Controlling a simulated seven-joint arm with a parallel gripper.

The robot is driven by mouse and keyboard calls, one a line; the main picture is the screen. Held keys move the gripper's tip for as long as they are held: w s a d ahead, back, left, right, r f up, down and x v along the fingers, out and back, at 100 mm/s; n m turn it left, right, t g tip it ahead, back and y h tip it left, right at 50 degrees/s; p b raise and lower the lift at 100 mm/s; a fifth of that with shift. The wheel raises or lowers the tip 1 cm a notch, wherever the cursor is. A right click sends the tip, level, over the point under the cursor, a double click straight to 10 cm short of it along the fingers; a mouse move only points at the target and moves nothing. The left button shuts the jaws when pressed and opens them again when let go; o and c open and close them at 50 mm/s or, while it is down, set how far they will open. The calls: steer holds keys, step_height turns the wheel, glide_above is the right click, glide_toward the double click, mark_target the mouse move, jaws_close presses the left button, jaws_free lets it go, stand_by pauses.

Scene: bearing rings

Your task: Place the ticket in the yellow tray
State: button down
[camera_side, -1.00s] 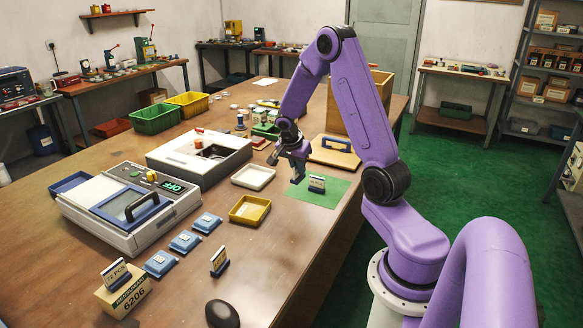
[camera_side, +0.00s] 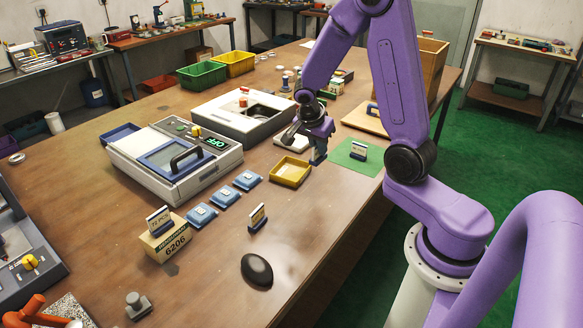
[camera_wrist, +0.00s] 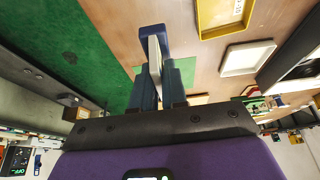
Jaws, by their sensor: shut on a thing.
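My gripper (camera_side: 318,150) is shut on a ticket, a thin pale plate with a dark blue base. The held ticket (camera_wrist: 153,47) shows in the wrist view between the two fingers (camera_wrist: 158,80), with its base beyond the tips. In the side view it is mostly hidden by the fingers. The yellow tray (camera_side: 290,182) lies on the table just left of my gripper and looks empty. It also shows at the top of the wrist view (camera_wrist: 201,27). My gripper is beside the tray, not over it.
Another sign with a dark base (camera_side: 358,151) stands on the green mat (camera_side: 345,158). A white tray (camera_wrist: 249,69) lies behind the yellow one. Blue blocks (camera_side: 248,180) and a lidded machine (camera_side: 170,180) are to the left.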

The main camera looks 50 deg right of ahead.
steer(key=w+d+f, duration=0.1)
steer(key=w+f, duration=0.2)
steer(key=w, duration=0.1)
steer(key=w+d+f, duration=0.2)
steer(key=w+f, duration=0.1)
steer(key=w, duration=0.1)
steer(key=w+d+f, duration=0.1)
steer(key=w+f, duration=0.2)
steer(key=w, duration=0.1)
steer(key=shift+w+d, duration=0.2)
steer(key=shift+d, duration=0.15)
steer(key=shift+w+d+f, duration=0.1)
steer(key=shift+w+f, duration=0.15)
steer(key=shift+f, duration=1.75)
steer(key=shift+f, duration=0.15)
steer(key=c, duration=1.2)
jaws_free()
steer(key=shift+o, duration=0.2)
